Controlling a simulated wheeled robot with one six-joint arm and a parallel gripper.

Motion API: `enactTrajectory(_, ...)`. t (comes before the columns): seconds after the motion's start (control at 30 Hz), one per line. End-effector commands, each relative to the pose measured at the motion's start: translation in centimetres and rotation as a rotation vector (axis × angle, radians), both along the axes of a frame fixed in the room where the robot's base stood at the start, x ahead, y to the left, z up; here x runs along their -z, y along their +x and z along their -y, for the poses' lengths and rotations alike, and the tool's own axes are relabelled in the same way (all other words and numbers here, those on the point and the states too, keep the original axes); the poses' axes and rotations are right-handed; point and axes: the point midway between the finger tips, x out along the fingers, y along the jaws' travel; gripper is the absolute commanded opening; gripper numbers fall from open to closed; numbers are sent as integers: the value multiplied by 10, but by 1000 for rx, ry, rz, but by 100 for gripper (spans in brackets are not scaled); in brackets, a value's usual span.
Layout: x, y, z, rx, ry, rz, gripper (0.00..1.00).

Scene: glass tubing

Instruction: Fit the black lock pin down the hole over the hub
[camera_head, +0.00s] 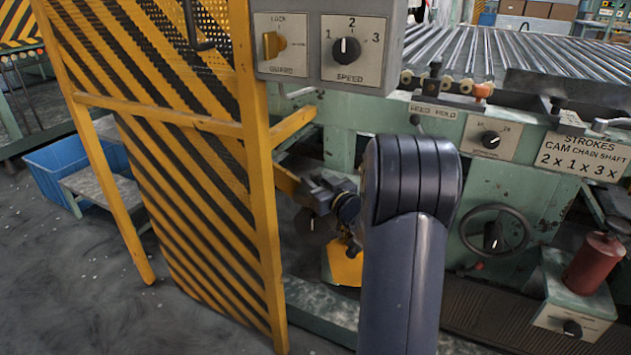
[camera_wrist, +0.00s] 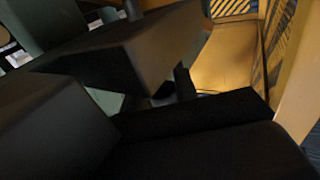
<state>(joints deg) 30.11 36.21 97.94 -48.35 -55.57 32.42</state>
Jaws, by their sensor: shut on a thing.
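My gripper (camera_head: 326,190) reaches in behind the yellow guard's right post, beside the green machine. It is small and partly hidden by my arm in the head view. In the wrist view its dark jaws (camera_wrist: 165,92) fill much of the picture. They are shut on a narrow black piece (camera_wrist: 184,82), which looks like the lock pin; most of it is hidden. A dark round disc (camera_head: 312,230) with a pale mark sits just below my gripper, perhaps at the hub. I cannot make out the hole, or whether the pin touches anything.
The striped yellow guard (camera_head: 190,150) stands close on the left. A control box (camera_head: 325,45) hangs above. A yellow part (camera_head: 345,268) lies below my gripper. Open floor (camera_head: 120,310) lies left.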

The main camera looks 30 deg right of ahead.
Motion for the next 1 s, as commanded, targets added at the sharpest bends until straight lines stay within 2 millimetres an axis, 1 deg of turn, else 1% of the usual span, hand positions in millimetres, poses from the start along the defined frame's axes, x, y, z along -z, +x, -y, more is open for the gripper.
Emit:
enactTrajectory(0.23, 7, 0, 0, 0, 0, 0, 5)
enactTrajectory(0.27, 7, 0, 0, 0, 0, 1, 29)
enactTrajectory(0.57, 7, 0, 0, 0, 1, -2, 53)
enactTrajectory(0.83, 8, -2, 1, 1, 1, -4, 53)
enactTrajectory(0.93, 7, -11, 3, 3, 1, -4, 53)
enactTrajectory(1.0, 6, -21, 4, 3, 1, -4, 53)
